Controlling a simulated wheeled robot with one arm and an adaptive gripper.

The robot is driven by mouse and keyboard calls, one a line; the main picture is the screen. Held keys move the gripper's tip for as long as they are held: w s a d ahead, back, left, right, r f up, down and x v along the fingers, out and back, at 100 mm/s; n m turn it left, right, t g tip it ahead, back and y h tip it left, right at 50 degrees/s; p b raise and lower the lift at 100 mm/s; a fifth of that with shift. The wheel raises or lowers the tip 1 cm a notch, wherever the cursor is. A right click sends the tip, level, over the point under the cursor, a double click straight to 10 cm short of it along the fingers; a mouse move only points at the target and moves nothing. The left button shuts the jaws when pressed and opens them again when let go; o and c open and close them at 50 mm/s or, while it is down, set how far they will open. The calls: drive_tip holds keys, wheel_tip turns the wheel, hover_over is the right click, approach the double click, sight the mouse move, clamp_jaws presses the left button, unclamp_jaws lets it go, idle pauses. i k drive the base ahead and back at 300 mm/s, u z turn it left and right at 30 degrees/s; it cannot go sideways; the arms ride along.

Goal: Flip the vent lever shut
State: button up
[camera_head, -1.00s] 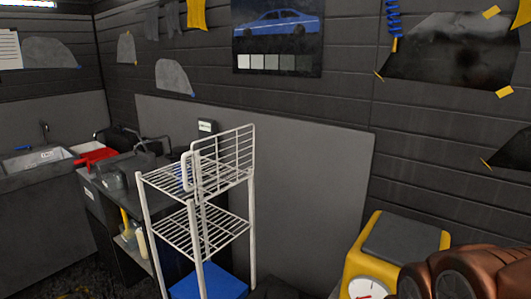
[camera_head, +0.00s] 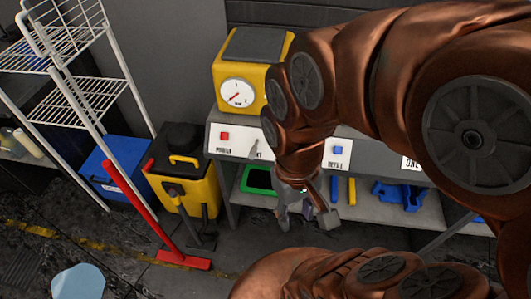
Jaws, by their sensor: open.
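A small grey lever (camera_head: 254,149) stands out from the white front panel (camera_head: 229,140) of the bench, tilted slightly. Part of the label beside it is hidden by my arm, so I cannot read it in full. My gripper (camera_head: 306,220) hangs below the panel and to the right of the lever, pointing down in front of the lower shelf. It is open, looks empty and is apart from the lever.
A red button (camera_head: 224,136) sits left of the lever and a blue button (camera_head: 338,150) to the right. A yellow gauge box (camera_head: 238,92) stands above. A yellow-and-black vacuum (camera_head: 183,175), a red-handled tool (camera_head: 135,195) and a white wire rack (camera_head: 92,97) stand left.

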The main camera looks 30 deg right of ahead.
sight(254, 149)
drive_tip(key=z, duration=0.45)
drive_tip(key=i, duration=0.4)
drive_tip(key=z, duration=0.4)
drive_tip(key=k, duration=1.05)
drive_tip(key=u, duration=1.15)
drive_tip(key=i, duration=0.5)
drive_tip(key=z, duration=0.1)
